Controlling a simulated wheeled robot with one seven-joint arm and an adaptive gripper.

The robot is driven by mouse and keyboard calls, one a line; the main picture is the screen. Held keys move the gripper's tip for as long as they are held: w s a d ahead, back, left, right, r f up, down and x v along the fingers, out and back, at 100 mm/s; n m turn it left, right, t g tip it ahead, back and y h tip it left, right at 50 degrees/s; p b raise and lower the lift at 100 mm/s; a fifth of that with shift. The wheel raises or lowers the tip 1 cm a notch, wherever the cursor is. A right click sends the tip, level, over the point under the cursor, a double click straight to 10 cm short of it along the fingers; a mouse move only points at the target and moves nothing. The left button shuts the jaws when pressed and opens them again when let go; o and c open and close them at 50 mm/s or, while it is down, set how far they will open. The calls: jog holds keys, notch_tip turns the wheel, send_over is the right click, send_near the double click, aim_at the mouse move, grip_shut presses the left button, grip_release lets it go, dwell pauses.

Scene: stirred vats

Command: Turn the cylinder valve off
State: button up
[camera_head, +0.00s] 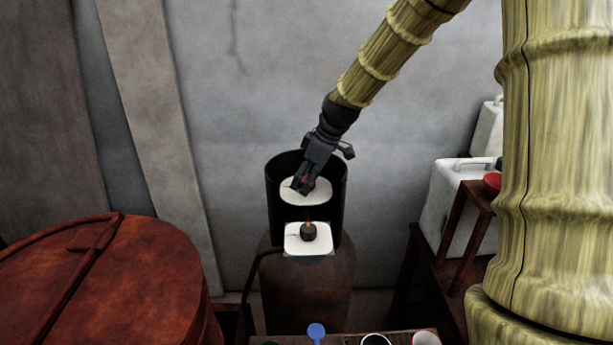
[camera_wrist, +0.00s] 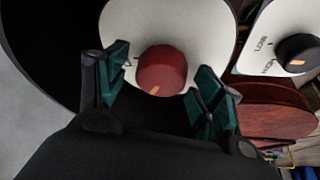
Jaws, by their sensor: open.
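The cylinder valve is a round red knob (camera_wrist: 162,70) with an orange mark, on a white rounded plate (camera_wrist: 205,22). In the head view the plate (camera_head: 318,193) sits inside a black open-fronted collar (camera_head: 334,222) on top of a rust-brown cylinder (camera_head: 325,292). My gripper (camera_wrist: 163,90) is open, its two teal-padded fingers on either side of the red knob with gaps between. In the head view my gripper (camera_head: 302,187) reaches down into the collar and mostly hides the knob.
A black knob (camera_head: 308,232) on a white plate sits in front of the collar; the wrist view shows this knob (camera_wrist: 297,53) beside LOW and HIGH markings. A rusty lidded vat (camera_head: 100,280) stands at left. White jugs (camera_head: 458,205) stand at right by a wooden stool (camera_head: 470,220).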

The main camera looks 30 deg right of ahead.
jog(key=shift+f, duration=0.15)
jog(key=shift+c, duration=0.3)
jog(key=c, duration=0.9)
jog(key=m+h, duration=0.1)
jog(key=m, duration=0.1)
jog(key=m+h, duration=0.1)
jog(key=m, duration=0.2)
jog(key=shift+w+m+t, duration=0.1)
jog(key=shift+m+t, duration=0.2)
jog(key=m+h+p, duration=0.1)
jog(key=m, duration=0.3)
jog(key=shift+h+p, duration=0.3)
jog(key=shift+h, duration=0.1)
jog(key=shift+m+h+p, duration=0.3)
jog(key=shift+m, duration=0.5)
